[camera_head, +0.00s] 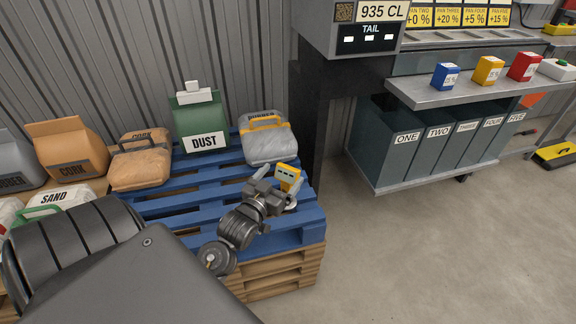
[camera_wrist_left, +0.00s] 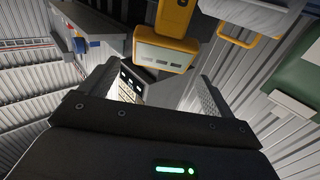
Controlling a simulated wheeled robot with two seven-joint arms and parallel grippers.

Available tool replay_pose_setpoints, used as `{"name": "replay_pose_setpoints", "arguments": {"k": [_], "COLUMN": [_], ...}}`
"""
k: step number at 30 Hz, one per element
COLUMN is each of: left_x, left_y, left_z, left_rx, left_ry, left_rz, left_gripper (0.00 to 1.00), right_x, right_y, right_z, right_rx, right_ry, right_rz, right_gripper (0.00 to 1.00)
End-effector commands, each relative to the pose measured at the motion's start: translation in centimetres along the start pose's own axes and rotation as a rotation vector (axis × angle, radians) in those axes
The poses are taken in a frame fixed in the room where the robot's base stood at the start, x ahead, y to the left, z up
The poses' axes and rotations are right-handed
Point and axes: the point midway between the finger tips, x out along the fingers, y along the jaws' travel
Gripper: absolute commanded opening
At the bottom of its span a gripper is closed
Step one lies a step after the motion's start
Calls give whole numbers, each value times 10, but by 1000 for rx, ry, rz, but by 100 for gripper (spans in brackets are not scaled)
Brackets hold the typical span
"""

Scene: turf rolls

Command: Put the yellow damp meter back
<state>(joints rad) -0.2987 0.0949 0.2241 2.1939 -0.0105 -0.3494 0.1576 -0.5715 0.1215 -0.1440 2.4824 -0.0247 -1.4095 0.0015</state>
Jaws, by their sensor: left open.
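The yellow damp meter (camera_head: 288,174) is at the right end of the blue pallet, just beyond my left gripper (camera_head: 278,181). Its lower part is hidden by the gripper, so I cannot tell what it rests on. In the left wrist view the meter (camera_wrist_left: 163,52) is yellow with a pale end face, ahead of the two spread fingers of my left gripper (camera_wrist_left: 157,80). The fingers are open and not closed on it. My right gripper is not in view.
The blue pallet (camera_head: 190,185) bears a green DUST bag (camera_head: 203,122), a grey bag with a yellow handle (camera_head: 267,140) and brown CORK bags. A dark post (camera_head: 345,110) stands right behind.

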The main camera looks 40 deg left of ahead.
Motion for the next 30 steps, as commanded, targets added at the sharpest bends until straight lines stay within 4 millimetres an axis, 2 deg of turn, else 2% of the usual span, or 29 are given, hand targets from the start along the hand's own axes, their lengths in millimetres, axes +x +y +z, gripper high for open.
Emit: {"name": "replay_pose_setpoints", "arguments": {"k": [3,9,16,19,23,26,30], "left_x": [-26,-54,-63,-64,-76,-102,-155], "left_y": [0,0,0,5,28,53,82], "left_z": [0,0,0,6,38,74,114], "left_rx": [-1,0,0,3,20,56,130], "left_ry": [-3,-1,0,-37,-234,-470,-790], "left_rz": [0,1,1,8,49,104,192], "left_gripper": [89,89,89,89,89,89,89], "right_x": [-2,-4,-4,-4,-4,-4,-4], "right_y": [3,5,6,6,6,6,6], "right_z": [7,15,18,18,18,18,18], "right_rx": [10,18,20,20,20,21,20], "right_ry": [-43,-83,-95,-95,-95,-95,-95], "right_rz": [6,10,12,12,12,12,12], "right_gripper": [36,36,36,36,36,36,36]}}
